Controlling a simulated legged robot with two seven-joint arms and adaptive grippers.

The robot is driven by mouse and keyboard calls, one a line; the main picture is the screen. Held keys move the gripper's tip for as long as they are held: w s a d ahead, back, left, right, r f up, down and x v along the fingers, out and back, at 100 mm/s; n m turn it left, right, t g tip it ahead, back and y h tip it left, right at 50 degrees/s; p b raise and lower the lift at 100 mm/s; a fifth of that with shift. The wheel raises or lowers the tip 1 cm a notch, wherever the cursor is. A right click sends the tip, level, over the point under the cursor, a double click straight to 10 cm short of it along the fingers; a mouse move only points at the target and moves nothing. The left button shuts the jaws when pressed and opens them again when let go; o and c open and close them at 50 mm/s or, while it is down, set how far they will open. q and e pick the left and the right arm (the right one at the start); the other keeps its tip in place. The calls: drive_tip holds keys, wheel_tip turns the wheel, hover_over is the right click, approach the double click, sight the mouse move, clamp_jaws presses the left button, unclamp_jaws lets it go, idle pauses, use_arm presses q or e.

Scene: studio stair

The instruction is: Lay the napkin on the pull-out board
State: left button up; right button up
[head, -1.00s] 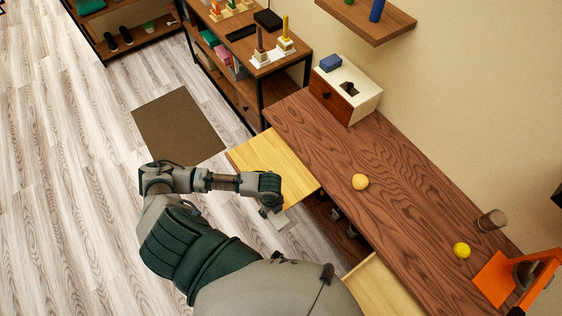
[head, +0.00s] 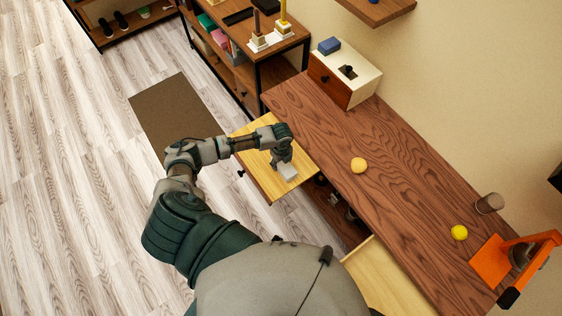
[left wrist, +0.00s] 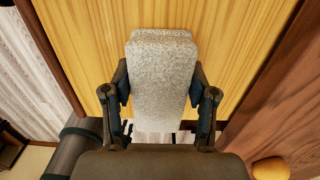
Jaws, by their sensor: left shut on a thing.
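The napkin (head: 287,172) is a light grey folded piece held in my left gripper (head: 283,163). In the left wrist view the napkin (left wrist: 162,75) sticks out between the two dark fingers of the left gripper (left wrist: 162,92), which are shut on it. The pull-out board (head: 262,180) is a pale yellow wooden panel beside the dark wooden counter. In the left wrist view the board (left wrist: 90,45) fills the background behind the napkin. The napkin appears over the board; whether it touches it I cannot tell. My right gripper is not in view.
The dark counter (head: 390,170) holds a light orange ball (head: 358,165), a yellow ball (head: 459,233), a brown cup (head: 490,203), an orange stand (head: 492,270) and a box with a drawer (head: 343,80). Another pale panel (head: 385,280) lies nearer. Open floor is at left.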

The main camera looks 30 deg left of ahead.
use_arm(q)
drive_tip(key=o, duration=1.2)
drive_tip(key=shift+a+f, duration=0.1)
wheel_tip(320, 180, up, 12)
